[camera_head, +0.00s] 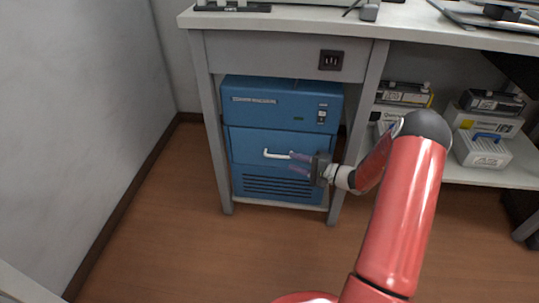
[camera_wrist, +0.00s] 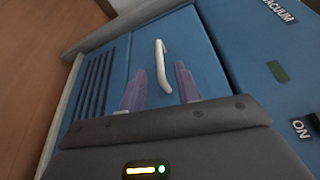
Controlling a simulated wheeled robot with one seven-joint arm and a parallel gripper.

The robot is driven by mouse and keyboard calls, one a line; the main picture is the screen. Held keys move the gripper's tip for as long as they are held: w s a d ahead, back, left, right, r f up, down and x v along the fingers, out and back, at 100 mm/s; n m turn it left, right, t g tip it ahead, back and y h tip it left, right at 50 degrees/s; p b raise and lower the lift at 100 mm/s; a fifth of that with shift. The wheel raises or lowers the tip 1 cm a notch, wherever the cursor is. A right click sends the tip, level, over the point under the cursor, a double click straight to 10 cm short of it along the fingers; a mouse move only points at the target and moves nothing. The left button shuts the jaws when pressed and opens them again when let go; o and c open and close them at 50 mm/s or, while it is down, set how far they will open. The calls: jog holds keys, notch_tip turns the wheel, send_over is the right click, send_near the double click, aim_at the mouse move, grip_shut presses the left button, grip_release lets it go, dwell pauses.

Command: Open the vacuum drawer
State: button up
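The blue vacuum unit (camera_head: 245,102) stands on a low shelf under the desk. Its drawer (camera_head: 250,149) looks closed, its front in line with the panel above. A white bar handle (camera_head: 273,154) crosses the drawer front; in the wrist view the handle (camera_wrist: 162,66) runs up the middle of the drawer (camera_wrist: 215,70). My gripper (camera_head: 295,162) is at the right end of the handle. In the wrist view the two purple fingers of my gripper (camera_wrist: 160,86) are apart, one on each side of the handle's near end. I cannot tell whether they touch it.
The desk's left leg (camera_head: 209,120) and right leg (camera_head: 361,110) stand on both sides of the unit. Toner boxes (camera_head: 487,120) sit on the shelf to the right. The floor (camera_head: 170,230) in front and to the left is clear up to the wall.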

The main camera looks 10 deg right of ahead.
aim_at(277, 157)
jog(key=x, duration=0.7)
jog(key=shift+w+a+f, duration=0.15)
jog(key=shift+w+a, duration=0.05)
jog(key=shift+w, duration=0.2)
grip_shut()
